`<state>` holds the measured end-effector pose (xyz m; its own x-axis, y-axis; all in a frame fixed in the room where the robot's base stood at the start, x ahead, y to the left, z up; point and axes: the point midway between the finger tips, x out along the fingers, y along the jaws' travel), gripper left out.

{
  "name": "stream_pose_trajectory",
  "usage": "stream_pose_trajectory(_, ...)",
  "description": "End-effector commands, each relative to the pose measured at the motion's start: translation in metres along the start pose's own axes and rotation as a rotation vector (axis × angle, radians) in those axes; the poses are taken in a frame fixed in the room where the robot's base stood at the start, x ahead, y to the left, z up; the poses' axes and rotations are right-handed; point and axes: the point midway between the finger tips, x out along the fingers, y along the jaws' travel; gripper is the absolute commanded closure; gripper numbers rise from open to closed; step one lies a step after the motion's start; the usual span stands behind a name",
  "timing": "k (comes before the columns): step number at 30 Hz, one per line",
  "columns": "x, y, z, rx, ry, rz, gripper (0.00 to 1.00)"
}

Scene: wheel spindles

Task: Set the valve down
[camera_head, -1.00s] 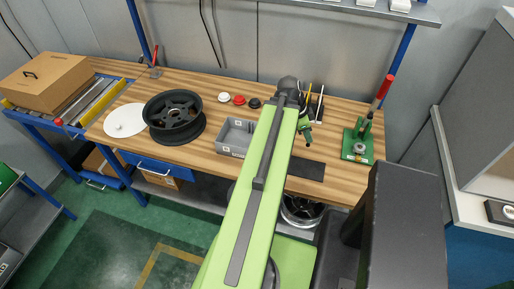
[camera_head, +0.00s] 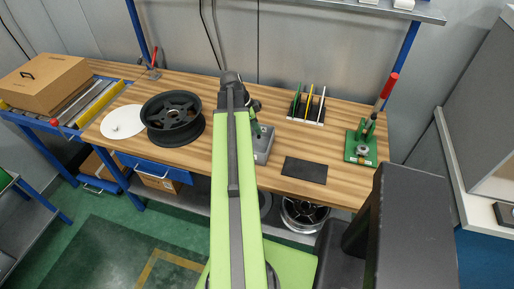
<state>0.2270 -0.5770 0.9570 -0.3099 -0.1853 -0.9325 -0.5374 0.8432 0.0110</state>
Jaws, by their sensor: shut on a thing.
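My gripper (camera_head: 257,130) is small and partly hidden by my own arm. It hangs at the grey bin (camera_head: 263,156) on the wooden bench, over or just behind its right part. It is shut on the valve, but the valve is too small and too covered to make out. My arm covers the left part of the bin. I cannot tell whether the valve touches anything.
A black wheel (camera_head: 173,118) and a white disc (camera_head: 122,121) lie to the left. To the right are a dark mat (camera_head: 304,170), a rack of upright tools (camera_head: 307,112) and a green press (camera_head: 361,147) with a red lever. Bare wood surrounds the mat.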

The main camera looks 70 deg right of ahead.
Motion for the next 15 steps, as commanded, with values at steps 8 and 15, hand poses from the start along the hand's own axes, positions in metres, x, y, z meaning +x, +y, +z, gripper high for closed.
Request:
stream_pose_trajectory(8,0.032,0.0,0.012,-0.001,0.0,0.0,1.0)
stream_pose_trajectory(15,0.066,-0.001,0.026,-0.001,0.0,0.0,1.0)
